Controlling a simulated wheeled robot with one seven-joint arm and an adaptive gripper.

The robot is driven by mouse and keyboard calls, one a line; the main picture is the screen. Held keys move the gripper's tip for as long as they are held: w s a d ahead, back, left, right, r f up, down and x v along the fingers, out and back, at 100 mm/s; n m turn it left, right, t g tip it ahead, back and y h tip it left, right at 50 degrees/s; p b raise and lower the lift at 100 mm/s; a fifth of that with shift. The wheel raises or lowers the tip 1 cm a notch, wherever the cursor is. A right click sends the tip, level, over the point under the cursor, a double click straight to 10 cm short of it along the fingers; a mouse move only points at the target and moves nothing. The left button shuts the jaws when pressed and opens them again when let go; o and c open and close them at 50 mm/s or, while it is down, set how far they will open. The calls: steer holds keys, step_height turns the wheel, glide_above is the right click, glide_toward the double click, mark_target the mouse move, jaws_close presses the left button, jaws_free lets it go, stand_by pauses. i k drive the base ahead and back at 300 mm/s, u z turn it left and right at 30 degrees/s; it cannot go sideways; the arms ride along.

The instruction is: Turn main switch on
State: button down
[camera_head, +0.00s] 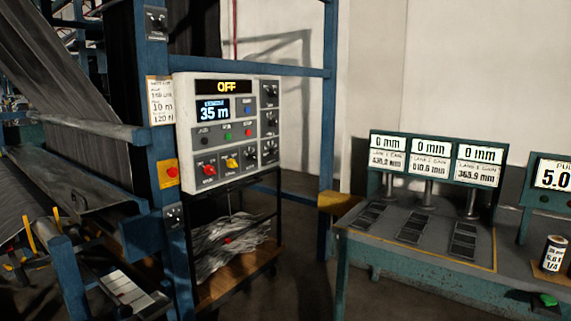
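A white control panel (228,125) is fixed to the blue frame, left of centre. Its top display (224,87) reads OFF in yellow. A blue screen (213,111) below it reads 35 m. Along the bottom row are a red knob (209,170), a yellow knob (232,163) and dark rotary knobs (250,154). More dark knobs (269,91) run down the panel's right side. The small labels are unreadable, so I cannot tell which control is the main switch. My gripper is not in view.
A red button on a yellow box (168,173) sits on the blue post (153,110) left of the panel. Below the panel is a shelf cart (236,286) with grey scrap. A bench (400,252) with three 0 mm displays stands at right. Floor shows between them.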

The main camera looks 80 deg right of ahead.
mark_target(209, 170)
steer(key=z, duration=2.35)
